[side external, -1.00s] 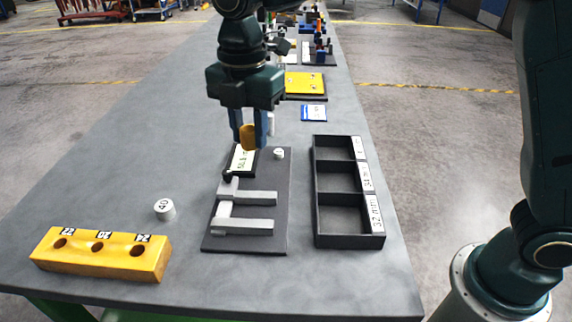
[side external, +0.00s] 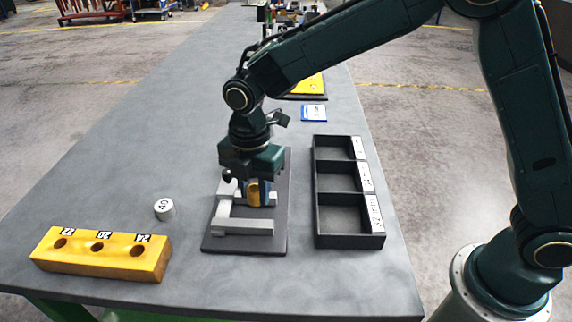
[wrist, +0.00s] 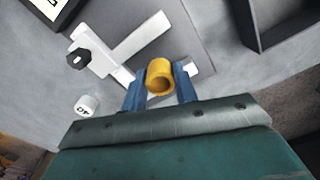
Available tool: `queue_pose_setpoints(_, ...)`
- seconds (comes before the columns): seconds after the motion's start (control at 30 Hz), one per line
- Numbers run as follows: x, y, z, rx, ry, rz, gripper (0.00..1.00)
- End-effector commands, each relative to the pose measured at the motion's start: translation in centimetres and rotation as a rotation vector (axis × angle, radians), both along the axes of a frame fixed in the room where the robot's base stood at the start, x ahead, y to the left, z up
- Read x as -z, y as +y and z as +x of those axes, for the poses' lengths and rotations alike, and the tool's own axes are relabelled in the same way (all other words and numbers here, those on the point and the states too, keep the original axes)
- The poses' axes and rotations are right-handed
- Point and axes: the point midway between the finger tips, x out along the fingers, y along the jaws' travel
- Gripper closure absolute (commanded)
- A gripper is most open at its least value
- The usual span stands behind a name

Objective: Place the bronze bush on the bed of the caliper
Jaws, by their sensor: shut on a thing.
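The bronze bush (side external: 253,194), a short golden hollow cylinder, is held between the blue fingers of my gripper (side external: 257,197). In the wrist view the bush (wrist: 160,75) shows its open bore between the fingers. The caliper (side external: 243,227) lies on a dark base plate, with two light grey jaws reaching right. My gripper is over the caliper, and in the side view the bush overlaps the far jaw. In the wrist view the bush covers part of the near jaw (wrist: 194,68). I cannot tell whether the bush touches the caliper. My gripper hides the caliper's display in the side view.
A black tray (side external: 317,210) with three labelled compartments stands close right of the caliper plate. A yellow block (side external: 100,262) with three numbered holes is at the front left. A white cylinder marked 40 (side external: 164,210) stands left of the plate.

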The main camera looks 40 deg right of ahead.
Motion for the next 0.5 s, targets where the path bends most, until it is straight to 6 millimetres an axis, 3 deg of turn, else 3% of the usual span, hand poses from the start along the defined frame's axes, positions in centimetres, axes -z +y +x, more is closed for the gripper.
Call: queue_pose_setpoints(0.5,4.2,0.0,0.0,0.000,0.002,-0.001,0.96)
